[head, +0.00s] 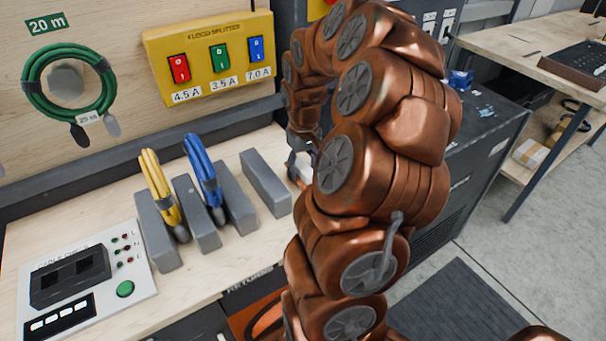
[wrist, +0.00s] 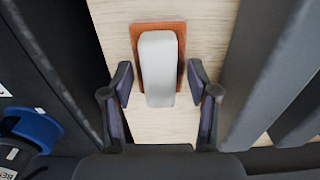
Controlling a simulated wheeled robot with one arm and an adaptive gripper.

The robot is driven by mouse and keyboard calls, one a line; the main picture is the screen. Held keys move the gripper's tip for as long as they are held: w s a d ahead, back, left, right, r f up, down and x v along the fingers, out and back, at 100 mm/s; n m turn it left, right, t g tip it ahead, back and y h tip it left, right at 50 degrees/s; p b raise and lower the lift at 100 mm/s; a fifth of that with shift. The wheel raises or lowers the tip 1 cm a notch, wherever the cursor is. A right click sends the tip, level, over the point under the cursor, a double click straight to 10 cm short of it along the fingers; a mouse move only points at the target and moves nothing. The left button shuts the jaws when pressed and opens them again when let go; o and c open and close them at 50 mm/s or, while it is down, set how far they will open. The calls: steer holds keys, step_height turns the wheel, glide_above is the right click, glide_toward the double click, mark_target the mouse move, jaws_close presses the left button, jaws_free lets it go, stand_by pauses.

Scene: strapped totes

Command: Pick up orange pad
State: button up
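The orange pad (wrist: 138,42) lies on the light wooden bench top in the wrist view. A white rounded block (wrist: 158,68) sits on top of it and covers its middle, so mainly its orange border shows. My gripper (wrist: 160,82) is open, with one dark finger on each side of the block's near end and a gap on both sides. In the head view my gripper (head: 298,166) is small beside my arm, and a bit of white shows by it. The orange pad is hidden there.
Grey upright dividers (head: 265,182) stand left of my gripper, holding a yellow cable (head: 160,187) and a blue cable (head: 203,170). In the wrist view a grey divider (wrist: 262,65) is close on the right. A dark cabinet (head: 480,125) stands beyond the bench's right end.

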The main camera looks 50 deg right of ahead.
mark_target(303, 167)
jaws_close()
steer(key=shift+r, duration=0.1)
stand_by(0.3)
step_height(303, 167, up, 10)
steer(key=shift+f+b, duration=0.1)
steer(key=shift+b, duration=0.95)
steer(key=c, duration=0.5)
jaws_free()
steer(key=c, duration=0.4)
steer(key=shift+s+a, duration=0.1)
steer(key=shift+c, duration=0.2)
